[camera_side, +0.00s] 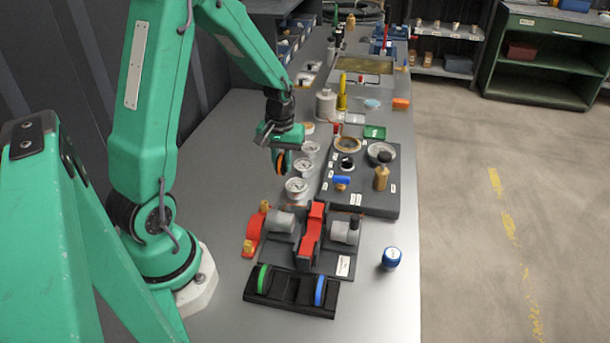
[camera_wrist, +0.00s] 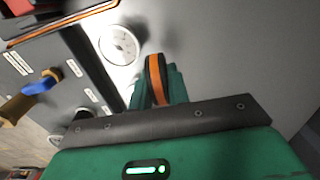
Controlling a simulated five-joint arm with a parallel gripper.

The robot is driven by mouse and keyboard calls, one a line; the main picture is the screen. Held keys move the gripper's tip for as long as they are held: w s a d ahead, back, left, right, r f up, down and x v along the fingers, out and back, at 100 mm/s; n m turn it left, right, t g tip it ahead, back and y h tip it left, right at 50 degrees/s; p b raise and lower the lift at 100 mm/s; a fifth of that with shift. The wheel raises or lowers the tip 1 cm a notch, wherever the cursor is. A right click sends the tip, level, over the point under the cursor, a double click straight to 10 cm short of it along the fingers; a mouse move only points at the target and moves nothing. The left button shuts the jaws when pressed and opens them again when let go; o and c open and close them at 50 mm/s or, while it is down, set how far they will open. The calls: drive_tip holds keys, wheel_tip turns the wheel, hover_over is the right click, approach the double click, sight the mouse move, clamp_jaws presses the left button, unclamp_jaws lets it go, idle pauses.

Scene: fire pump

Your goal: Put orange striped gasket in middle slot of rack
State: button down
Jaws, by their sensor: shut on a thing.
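My gripper (camera_side: 279,158) is shut on the orange striped gasket (camera_side: 281,163), a dark ring with an orange band, held upright above the table left of the gauges. In the wrist view the gasket (camera_wrist: 156,78) stands edge-on between the fingers of my gripper (camera_wrist: 163,85). The black rack (camera_side: 291,292) lies at the front of the table. A green ring (camera_side: 263,279) stands in its left slot and a blue ring (camera_side: 320,291) in its right slot. The middle slot between them looks empty.
A red and grey pump (camera_side: 312,233) on a dark base stands right behind the rack. A blue-capped jar (camera_side: 391,258) stands to its right. Several white gauges (camera_side: 296,187) line the dark panel (camera_side: 373,203). The table's left part is clear.

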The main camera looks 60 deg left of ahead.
sight(282, 172)
drive_tip(key=shift+f, duration=1.55)
drive_tip(key=shift+f, duration=0.15)
drive_tip(key=c, duration=1.3)
unclamp_jaws()
drive_tip(key=shift+c, duration=0.2)
drive_tip(key=shift+r, duration=0.2)
wheel_tip(282, 172, up, 11)
drive_tip(key=shift+r, duration=0.5)
drive_tip(key=shift+d, duration=0.1)
